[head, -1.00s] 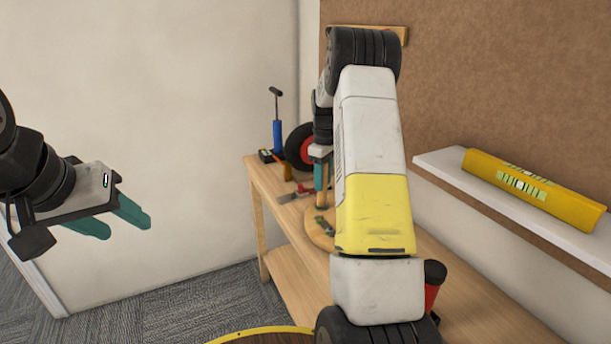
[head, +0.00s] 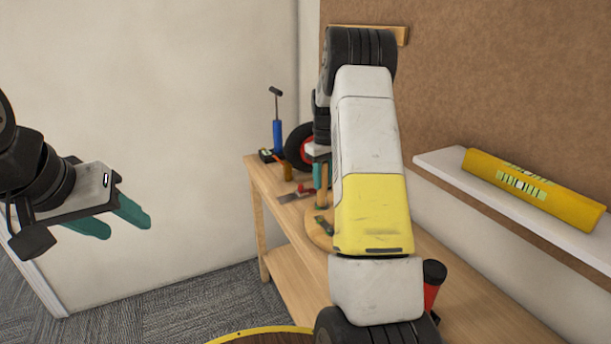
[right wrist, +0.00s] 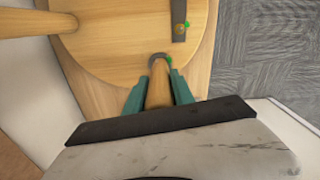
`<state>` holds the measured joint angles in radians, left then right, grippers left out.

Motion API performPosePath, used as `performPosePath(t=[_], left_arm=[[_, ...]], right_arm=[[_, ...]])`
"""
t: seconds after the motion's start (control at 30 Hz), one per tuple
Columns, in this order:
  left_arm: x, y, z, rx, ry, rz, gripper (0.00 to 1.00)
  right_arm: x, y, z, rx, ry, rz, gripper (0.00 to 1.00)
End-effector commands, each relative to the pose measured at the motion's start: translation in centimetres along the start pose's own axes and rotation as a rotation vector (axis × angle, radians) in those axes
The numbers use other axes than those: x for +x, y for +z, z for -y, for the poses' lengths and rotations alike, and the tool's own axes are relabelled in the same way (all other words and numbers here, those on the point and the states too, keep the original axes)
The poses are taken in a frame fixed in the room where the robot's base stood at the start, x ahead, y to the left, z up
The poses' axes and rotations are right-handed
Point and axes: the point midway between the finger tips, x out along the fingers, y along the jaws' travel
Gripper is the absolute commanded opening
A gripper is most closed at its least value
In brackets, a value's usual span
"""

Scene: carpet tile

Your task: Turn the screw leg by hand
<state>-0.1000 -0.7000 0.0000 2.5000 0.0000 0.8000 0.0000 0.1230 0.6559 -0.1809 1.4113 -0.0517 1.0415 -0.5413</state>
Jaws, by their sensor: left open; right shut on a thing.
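A round wooden seat (right wrist: 110,55) lies flat on the workbench (head: 262,178), its edge also showing in the head view (head: 318,238). A wooden screw leg (right wrist: 157,95) stands up from it near the rim, by a dark curved piece. My right gripper (right wrist: 158,88) is shut around this leg, with a teal finger on each side. In the head view my right gripper (head: 320,176) is partly hidden by my own arm. My left gripper (head: 120,222) is open and empty, in the air at the left, away from the bench.
Another wooden leg (right wrist: 22,23) and a dark metal strip (right wrist: 180,20) are on the seat. A blue pump (head: 278,138), a wheel (head: 299,147) and a red-handled tool (head: 304,189) are at the bench's far end.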

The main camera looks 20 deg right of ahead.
Motion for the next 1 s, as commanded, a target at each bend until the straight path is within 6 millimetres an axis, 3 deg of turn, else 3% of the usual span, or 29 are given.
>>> performPosePath(t=[1.0], left_arm=[[0.0,0.0,0.0,0.0,0.0,0.0,0.5]], right_arm=[[-0.13,-0.17,0.1,0.957,0.0,-0.004,0.0]])
